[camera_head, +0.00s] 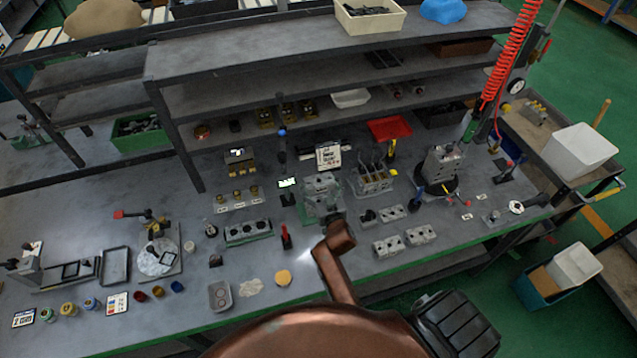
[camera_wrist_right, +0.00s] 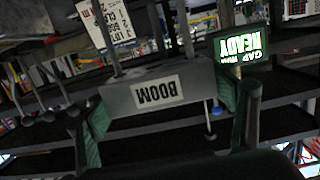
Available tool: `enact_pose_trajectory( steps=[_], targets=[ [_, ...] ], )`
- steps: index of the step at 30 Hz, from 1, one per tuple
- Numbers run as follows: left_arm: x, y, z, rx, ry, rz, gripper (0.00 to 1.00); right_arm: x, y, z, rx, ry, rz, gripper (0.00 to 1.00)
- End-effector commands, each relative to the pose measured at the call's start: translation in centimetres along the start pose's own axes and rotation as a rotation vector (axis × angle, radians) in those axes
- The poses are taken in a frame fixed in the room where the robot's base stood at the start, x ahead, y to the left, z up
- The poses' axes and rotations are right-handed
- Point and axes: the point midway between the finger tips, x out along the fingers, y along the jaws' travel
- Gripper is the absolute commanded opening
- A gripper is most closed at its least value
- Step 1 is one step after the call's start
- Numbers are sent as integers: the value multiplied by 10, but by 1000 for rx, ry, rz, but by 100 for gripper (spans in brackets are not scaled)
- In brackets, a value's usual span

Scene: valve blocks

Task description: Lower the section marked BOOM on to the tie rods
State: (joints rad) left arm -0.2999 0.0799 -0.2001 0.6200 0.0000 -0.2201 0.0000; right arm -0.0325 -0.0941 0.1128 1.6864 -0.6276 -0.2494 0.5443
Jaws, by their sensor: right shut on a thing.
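The grey section marked BOOM (camera_wrist_right: 155,92) fills the middle of the right wrist view, its label upside down there. My right gripper (camera_wrist_right: 168,115) is shut on it, with green-faced parts at either side of the section. In the head view the gripper (camera_head: 335,218) is over the middle of the bench, at the near side of grey blocks (camera_head: 322,186). Thin tie rods (camera_wrist_right: 184,28) meet the section's upper edge in the wrist view. I cannot tell whether they enter its holes or pass behind. My left gripper is not in view.
A lit display (camera_wrist_right: 241,46) reading GAP READY stands beside the section. An order card (camera_head: 328,155) stands behind it. A block with upright levers (camera_head: 374,172) is close on the right. Grey blocks (camera_head: 404,240) lie at the front right; a red-handled tool (camera_head: 286,238) stands left.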

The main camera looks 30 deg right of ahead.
Motion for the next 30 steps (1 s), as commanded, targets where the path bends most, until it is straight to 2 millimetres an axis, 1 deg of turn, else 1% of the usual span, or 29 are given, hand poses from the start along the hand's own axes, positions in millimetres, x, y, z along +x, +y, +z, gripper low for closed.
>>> enact_pose_trajectory(
  steps=[30],
  targets=[
    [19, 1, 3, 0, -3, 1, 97, 4, -1, 22, 0, 3, -1, 37]
  ],
)
